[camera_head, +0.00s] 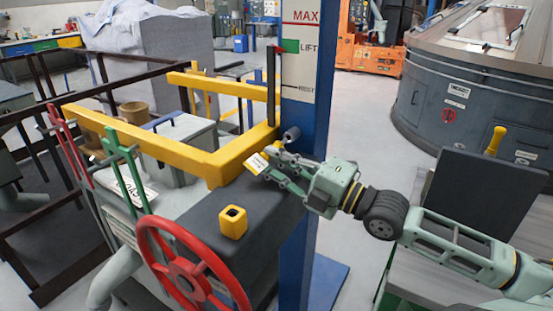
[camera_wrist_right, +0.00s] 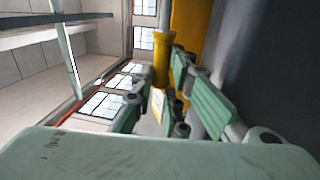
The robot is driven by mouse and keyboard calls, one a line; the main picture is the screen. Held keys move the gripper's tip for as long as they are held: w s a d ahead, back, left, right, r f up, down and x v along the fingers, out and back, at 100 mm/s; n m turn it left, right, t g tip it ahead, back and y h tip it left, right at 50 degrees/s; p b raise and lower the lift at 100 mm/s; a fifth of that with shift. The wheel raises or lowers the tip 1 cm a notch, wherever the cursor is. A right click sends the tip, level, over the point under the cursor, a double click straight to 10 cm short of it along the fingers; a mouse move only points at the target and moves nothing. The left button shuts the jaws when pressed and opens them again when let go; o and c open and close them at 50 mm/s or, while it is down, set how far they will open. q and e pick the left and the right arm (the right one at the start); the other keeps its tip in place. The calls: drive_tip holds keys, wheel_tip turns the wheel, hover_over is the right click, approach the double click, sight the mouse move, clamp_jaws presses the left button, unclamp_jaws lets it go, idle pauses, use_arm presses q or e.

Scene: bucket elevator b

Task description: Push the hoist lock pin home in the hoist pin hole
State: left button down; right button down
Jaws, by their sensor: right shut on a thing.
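My right gripper (camera_head: 268,165) reaches in from the right beside the blue post and is shut on the hoist lock pin. In the right wrist view the pin's yellow flanged grip (camera_wrist_right: 163,62) stands between the fingers (camera_wrist_right: 158,100), with a grey shaft (camera_wrist_right: 166,16) running on from it. A yellow and white tag (camera_head: 258,163) shows at the fingertips in the head view. A short grey cylinder (camera_head: 291,134) shows just above the gripper; I cannot tell whether it is pin or socket. The hoist pin hole cannot be made out surely. My left gripper is not in view.
A yellow frame (camera_head: 215,165) lies close left of the gripper. The blue post (camera_head: 305,130) with its MAX LIFT plate stands behind. A yellow hollow block (camera_head: 233,221), a red handwheel (camera_head: 190,270) and green and red levers are nearby. Another yellow handle (camera_head: 495,140) stands at right.

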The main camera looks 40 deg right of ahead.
sight(281, 148)
drive_tip(key=shift+r, duration=0.1)
idle(0.3)
drive_tip(key=shift+w+d, duration=0.1)
drive_tip(key=shift+d, duration=0.1)
idle(0.3)
drive_tip(key=shift+w+d, duration=0.1)
drive_tip(key=shift+d, duration=0.2)
drive_tip(key=shift+w+d, duration=0.2)
drive_tip(key=shift+d, duration=0.25)
drive_tip(key=shift+w+d+p, duration=0.35)
drive_tip(key=shift+d+p, duration=0.25)
drive_tip(key=shift+d, duration=0.3)
drive_tip(key=c, duration=1.7)
unclamp_jaws()
drive_tip(key=shift+o, duration=0.2)
